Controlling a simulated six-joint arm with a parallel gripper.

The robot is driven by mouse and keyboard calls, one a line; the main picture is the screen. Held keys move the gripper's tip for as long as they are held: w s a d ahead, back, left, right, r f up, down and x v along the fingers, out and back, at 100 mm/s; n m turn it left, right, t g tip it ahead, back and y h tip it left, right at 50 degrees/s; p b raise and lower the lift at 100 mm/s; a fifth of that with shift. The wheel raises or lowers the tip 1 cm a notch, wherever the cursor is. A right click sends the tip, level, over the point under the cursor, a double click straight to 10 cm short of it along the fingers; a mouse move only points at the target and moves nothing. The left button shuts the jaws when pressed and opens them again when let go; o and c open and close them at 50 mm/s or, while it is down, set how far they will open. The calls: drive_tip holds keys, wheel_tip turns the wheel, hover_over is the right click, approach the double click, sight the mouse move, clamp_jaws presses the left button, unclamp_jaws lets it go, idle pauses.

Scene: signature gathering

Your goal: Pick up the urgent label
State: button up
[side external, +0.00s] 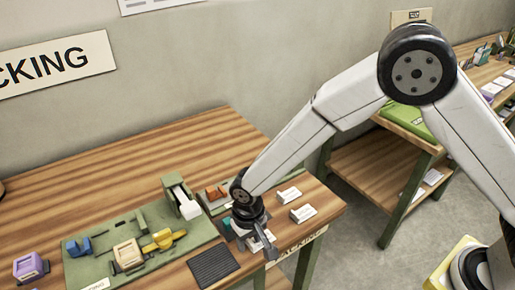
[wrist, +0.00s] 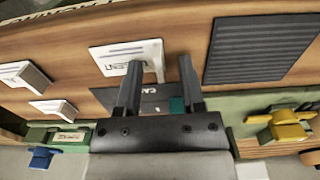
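The urgent label (wrist: 112,57) is a white block with dark lettering, partly readable as "URGENT", lying on the wooden table in the wrist view. In the side view a white label (side external: 257,244), probably the same one, is partly hidden by my gripper (side external: 268,248). My gripper (wrist: 160,65) is open, its two dark fingers apart with nothing held. In the wrist view the left finger overlaps the label's lower part and the right finger lies just right of it. I cannot tell whether either touches it.
Two other white labels (side external: 289,195) (side external: 303,213) lie to the right. A dark ribbed mat (side external: 213,265) lies left of my gripper. A green board (side external: 150,262) with a yellow piece (side external: 163,239) and a blue piece (side external: 79,247) is further left. The back of the table is clear.

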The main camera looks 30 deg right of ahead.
clamp_jaws()
drive_tip(key=shift+r, duration=0.1)
drive_tip(key=shift+r, duration=0.8)
drive_tip(key=s+d+r, duration=0.6)
drive_tip(key=s+r, duration=0.5)
drive_tip(key=s, duration=0.1)
drive_tip(key=shift+s, duration=0.3)
drive_tip(key=shift+d+r, duration=0.1)
